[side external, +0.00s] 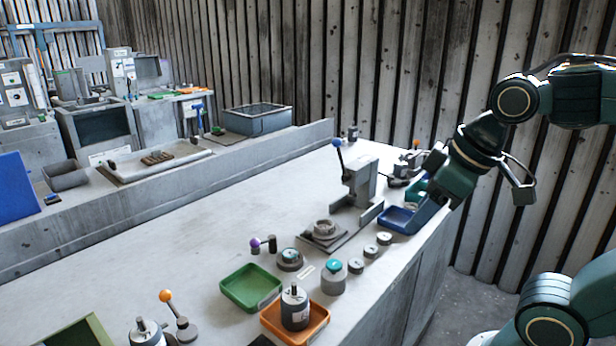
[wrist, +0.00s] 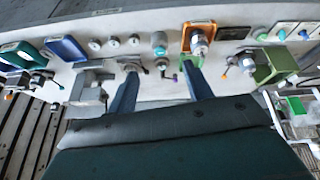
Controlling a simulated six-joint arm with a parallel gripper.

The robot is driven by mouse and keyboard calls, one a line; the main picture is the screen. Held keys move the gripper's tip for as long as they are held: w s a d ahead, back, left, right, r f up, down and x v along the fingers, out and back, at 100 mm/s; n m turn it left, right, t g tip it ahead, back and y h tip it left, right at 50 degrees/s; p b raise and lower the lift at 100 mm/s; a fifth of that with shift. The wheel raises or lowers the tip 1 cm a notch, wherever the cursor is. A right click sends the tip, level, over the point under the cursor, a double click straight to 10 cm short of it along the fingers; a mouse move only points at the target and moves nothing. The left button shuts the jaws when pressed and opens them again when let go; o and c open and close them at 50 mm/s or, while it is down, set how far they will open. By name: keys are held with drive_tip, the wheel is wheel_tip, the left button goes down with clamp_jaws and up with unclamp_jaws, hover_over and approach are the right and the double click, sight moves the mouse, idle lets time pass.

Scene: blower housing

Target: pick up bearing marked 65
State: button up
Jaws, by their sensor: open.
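Three small grey round parts, like bearings, stand in a row near the bench's front edge in the side view: a near one (side external: 355,265), a middle one (side external: 370,251) and a far one (side external: 384,238).
The bench left of the press is clear.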

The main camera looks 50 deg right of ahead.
drive_tip(key=w+n+g, duration=0.1)
drive_tip(key=w+n, duration=0.3)
drive_tip(key=w, duration=0.4)
drive_tip(key=n+g, duration=0.4)
drive_tip(key=n, duration=0.8)
hover_over(290, 253)
wheel_tip(290, 253, down, 15)
drive_tip(key=shift+s+f, duration=0.1)
drive_tip(key=shift+s, duration=0.05)
drive_tip(key=shift+f, duration=0.25)
drive_tip(key=shift+f, duration=0.15)
drive_tip(key=shift+f, duration=3.3)
drive_tip(key=shift+c, duration=0.4)
